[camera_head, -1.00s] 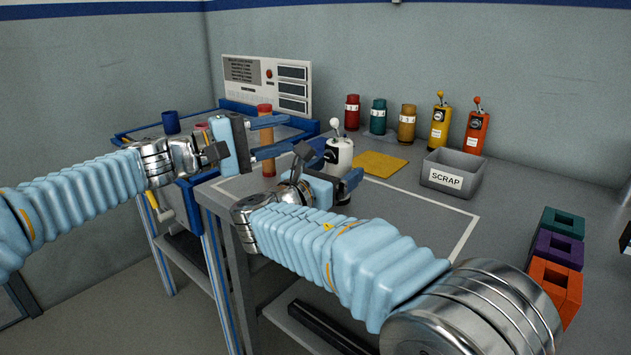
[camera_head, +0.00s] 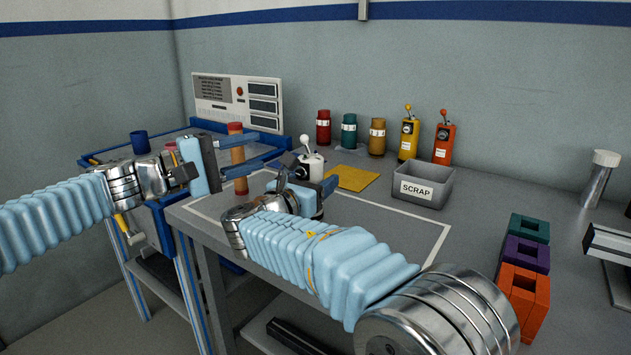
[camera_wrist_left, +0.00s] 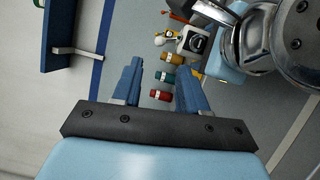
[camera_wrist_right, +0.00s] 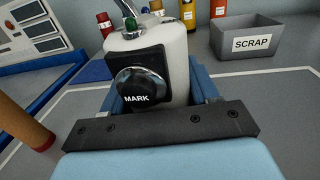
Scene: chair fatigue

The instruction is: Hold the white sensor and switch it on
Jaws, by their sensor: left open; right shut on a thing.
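The white sensor (camera_head: 312,168) has a lever with a white ball on top. Its black knob marked MARK (camera_wrist_right: 138,90) faces the right wrist camera. My right gripper (camera_head: 308,182) is shut around the sensor's body, which looks upright above the grey table. The sensor also shows beyond the fingers in the left wrist view (camera_wrist_left: 193,42). My left gripper (camera_head: 286,148) is open and empty, to the left of the sensor, with its blue fingers pointing toward the lever side. The fingers are apart from the sensor.
An orange cylinder (camera_head: 237,155) stands behind the left fingers. A grey SCRAP bin (camera_head: 424,190), a yellow mat (camera_head: 352,178), and red, green and ochre cylinders (camera_head: 349,132) stand beyond. Yellow (camera_head: 409,138) and orange (camera_head: 444,143) sensors stand near the wall. Coloured blocks (camera_head: 525,255) are at right.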

